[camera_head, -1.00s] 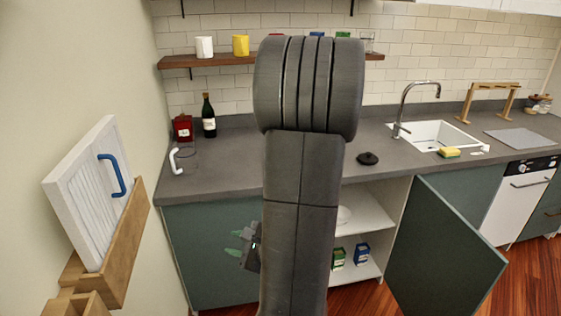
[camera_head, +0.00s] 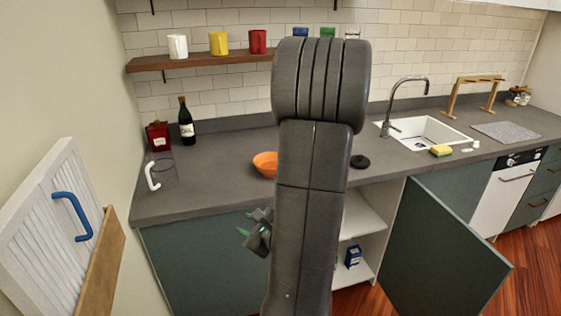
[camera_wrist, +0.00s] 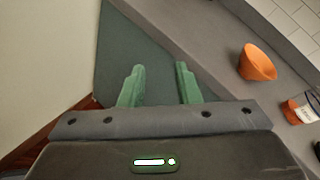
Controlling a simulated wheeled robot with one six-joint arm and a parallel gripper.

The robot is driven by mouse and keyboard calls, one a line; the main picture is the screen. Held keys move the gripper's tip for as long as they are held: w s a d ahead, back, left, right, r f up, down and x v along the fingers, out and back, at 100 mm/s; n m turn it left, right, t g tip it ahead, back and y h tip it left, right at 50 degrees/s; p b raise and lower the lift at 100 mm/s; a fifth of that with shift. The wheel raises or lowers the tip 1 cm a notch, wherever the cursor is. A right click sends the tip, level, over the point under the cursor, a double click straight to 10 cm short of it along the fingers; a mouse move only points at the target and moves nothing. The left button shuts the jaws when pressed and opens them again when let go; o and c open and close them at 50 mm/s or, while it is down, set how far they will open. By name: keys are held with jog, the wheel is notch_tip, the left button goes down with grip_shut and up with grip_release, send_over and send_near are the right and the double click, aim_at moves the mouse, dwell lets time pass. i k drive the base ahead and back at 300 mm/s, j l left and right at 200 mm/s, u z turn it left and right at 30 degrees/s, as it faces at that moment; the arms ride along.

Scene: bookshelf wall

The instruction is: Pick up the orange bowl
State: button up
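The orange bowl (camera_head: 265,164) stands on the grey counter, partly hidden behind my arm in the head view. It shows whole in the wrist view (camera_wrist: 257,63), at the upper right, beyond the counter's front edge. My gripper (camera_wrist: 158,70) has green fingers spread apart with nothing between them. In the head view my gripper (camera_head: 245,233) is in front of the counter, below its top and to the left of my arm, apart from the bowl.
A glass jug (camera_head: 160,172), a red canister (camera_head: 158,136) and a wine bottle (camera_head: 186,122) stand on the counter (camera_head: 215,185) left of the bowl. A dark lid-like thing (camera_head: 360,161) lies to its right. A cabinet door (camera_head: 445,250) stands open. Mugs stand on the shelf (camera_head: 200,60).

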aim_at(265, 162)
jog(key=i+j+z, duration=0.25)
jog(key=i, duration=0.15)
jog(key=i+j+z, duration=0.25)
jog(key=i+j, duration=0.1)
jog(key=i, duration=0.05)
